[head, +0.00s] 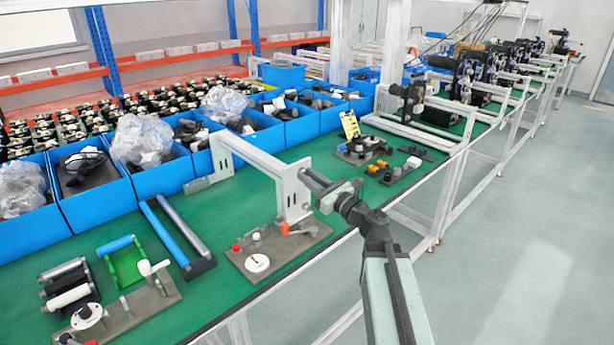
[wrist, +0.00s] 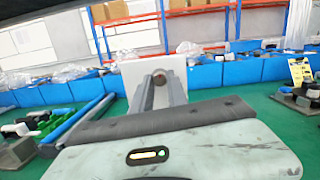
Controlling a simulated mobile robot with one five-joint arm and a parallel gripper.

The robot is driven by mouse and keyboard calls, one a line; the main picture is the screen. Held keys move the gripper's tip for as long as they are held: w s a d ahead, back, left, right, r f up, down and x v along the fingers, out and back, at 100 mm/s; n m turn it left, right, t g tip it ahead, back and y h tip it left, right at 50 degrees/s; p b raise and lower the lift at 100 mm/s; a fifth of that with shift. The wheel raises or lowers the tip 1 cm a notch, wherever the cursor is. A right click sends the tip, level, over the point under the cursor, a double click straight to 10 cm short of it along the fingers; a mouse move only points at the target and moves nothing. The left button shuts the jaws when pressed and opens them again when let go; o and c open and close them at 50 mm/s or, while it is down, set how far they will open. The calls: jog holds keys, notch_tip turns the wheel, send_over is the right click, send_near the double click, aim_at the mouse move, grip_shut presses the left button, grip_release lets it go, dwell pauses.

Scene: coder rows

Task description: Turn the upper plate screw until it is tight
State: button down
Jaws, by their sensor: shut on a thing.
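An upright white plate (head: 291,200) stands on a grey base on the green bench, joined to a long white bar. In the wrist view the plate (wrist: 184,68) is straight ahead. The upper plate screw (wrist: 159,77) shows as a small dark round end in front of the plate, between my fingertips. My gripper (head: 306,176) reaches the upper part of the plate from the right. In the wrist view my gripper (wrist: 158,80) is closed around the screw. The head view hides the screw behind my fingers. Its tightness cannot be told.
An orange-red lever (head: 298,229) and a white dial (head: 257,263) sit low on the same base. Blue bins (head: 100,190) line the bench behind. A fixture with a yellow tag (head: 350,125) stands farther back. The aisle floor (head: 530,200) at right is clear.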

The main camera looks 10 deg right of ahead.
jog(key=m+h, duration=0.1)
jog(key=m, duration=0.6)
jog(key=shift+a, duration=0.1)
jog(key=c, duration=1.4)
grip_release()
jog(key=shift+c, duration=0.2)
jog(key=n+y, duration=0.1)
jog(key=n, duration=0.5)
jog(key=shift+w, duration=0.1)
jog(key=n, duration=0.5)
jog(key=shift+g+y, duration=0.4)
jog(key=shift+c, duration=0.3)
